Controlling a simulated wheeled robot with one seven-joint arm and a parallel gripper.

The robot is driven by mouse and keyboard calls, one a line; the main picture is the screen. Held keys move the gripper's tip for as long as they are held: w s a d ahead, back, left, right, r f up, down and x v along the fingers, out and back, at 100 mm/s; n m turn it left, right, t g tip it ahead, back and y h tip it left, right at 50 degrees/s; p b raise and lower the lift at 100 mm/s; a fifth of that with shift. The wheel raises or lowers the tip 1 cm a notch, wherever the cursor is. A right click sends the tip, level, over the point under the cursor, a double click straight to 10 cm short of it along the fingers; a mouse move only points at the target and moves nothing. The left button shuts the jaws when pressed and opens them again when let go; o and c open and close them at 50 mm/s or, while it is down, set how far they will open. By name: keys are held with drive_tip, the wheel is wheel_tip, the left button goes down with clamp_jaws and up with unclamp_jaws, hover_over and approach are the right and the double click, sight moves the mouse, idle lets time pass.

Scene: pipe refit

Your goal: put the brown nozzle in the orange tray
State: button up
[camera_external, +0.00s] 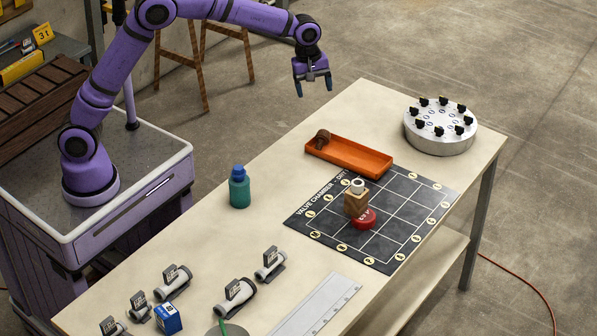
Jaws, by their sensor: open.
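A small brown piece (321,139), which looks like the brown nozzle, lies at the left end of the orange tray (365,163). It appears to be inside the tray, against the end wall. The tray is long and shallow and sits on the table near its back edge. My gripper (313,87) is open and empty, its fingers pointing down. It hangs in the air, above the tray in the picture and apart from it.
A dark grid mat (410,215) carries a wooden block (356,201) with a white top and a red round part (364,220). A round metal plate (440,128) stands at the right. A teal bottle (239,188), several white pipe fittings (235,297) and a ruler (318,306) occupy the table's left and front.

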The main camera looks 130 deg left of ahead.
drive_tip(key=s+d+r+m+t, duration=0.15)
drive_tip(key=d+r+m, duration=0.35)
drive_tip(key=d, duration=0.5)
drive_tip(key=s+d+r+m, duration=0.3)
drive_tip(key=d+r+m, duration=0.1)
drive_tip(key=d, duration=0.7)
drive_tip(key=s+d+r+m+t, duration=0.15)
drive_tip(key=d+r+m, duration=0.35)
drive_tip(key=d, duration=0.5)
drive_tip(key=s+d+f+m, duration=0.2)
drive_tip(key=s+d+m, duration=0.4)
drive_tip(key=s+d, duration=0.3)
drive_tip(key=s+d+f+m, duration=0.2)
drive_tip(key=s+d+m, duration=0.5)
drive_tip(key=s+d, duration=0.2)
drive_tip(key=s, duration=0.2)
drive_tip(key=shift+s+f+m+t+h, duration=0.3)
drive_tip(key=shift+s, duration=0.1)
drive_tip(key=shift+c, duration=0.4)
